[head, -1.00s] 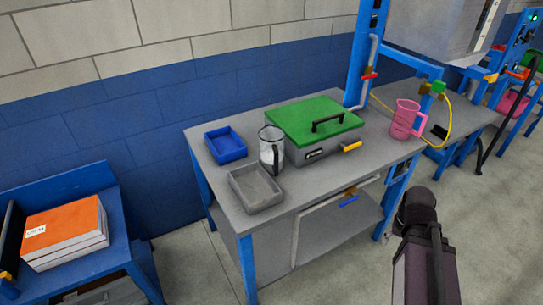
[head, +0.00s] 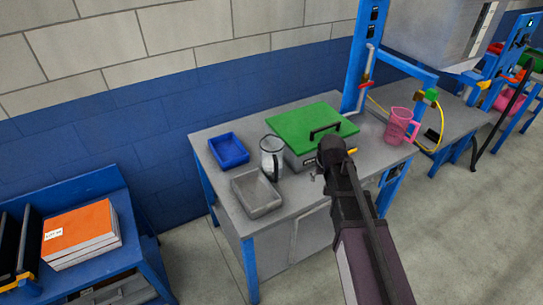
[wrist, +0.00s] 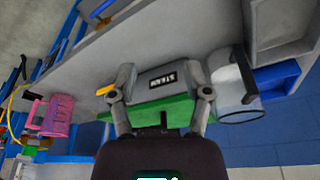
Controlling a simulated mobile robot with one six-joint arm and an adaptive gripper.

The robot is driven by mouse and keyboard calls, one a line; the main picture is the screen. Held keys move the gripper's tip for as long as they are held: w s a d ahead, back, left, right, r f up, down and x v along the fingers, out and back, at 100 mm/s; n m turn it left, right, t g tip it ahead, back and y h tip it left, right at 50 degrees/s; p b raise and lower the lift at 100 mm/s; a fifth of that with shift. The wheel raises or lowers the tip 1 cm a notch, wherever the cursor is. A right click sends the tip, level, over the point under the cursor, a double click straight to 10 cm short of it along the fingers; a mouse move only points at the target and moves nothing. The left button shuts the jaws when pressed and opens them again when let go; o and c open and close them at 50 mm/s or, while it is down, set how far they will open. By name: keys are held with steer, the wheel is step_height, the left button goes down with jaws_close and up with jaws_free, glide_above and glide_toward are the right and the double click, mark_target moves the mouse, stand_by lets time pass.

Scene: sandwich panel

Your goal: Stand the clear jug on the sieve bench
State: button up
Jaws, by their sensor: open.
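The clear jug (head: 271,158) has a dark handle and stands upright on a grey-topped bench (head: 222,202), between the blue tray and the green-lidded box. The jug also shows in the wrist view (wrist: 232,92), right of my fingers, with its dark handle. My gripper (head: 318,171) is over the bench's front side, right of the jug and apart from it. In the wrist view my gripper (wrist: 165,82) is open and empty, its fingers spread in front of the green-lidded box. No bench shows a readable sieve label, so I cannot tell which is the sieve bench.
Close to the jug are a blue tray (head: 228,150), a grey tray (head: 256,193) and the green-lidded box (head: 307,130). A pink jug (head: 397,127) stands at the bench's right. A blue stand (head: 97,198) holds an orange-topped stack (head: 80,228) at left. Open floor lies at right.

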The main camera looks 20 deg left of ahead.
steer(key=n+t+y+p, duration=0.1)
steer(key=n+p, duration=0.1)
steer(key=p, duration=0.2)
glide_toward(277, 163)
steer(key=shift+f, duration=0.25)
steer(key=shift+f, duration=0.1)
steer(key=b+x, duration=0.7)
steer(key=x, duration=0.1)
steer(key=shift+w+a+f+b, duration=0.1)
steer(key=shift+f+b, duration=0.1)
steer(key=shift+b, duration=0.2)
steer(key=shift+b+x, duration=2.45)
steer(key=shift+x, duration=0.15)
jaws_close()
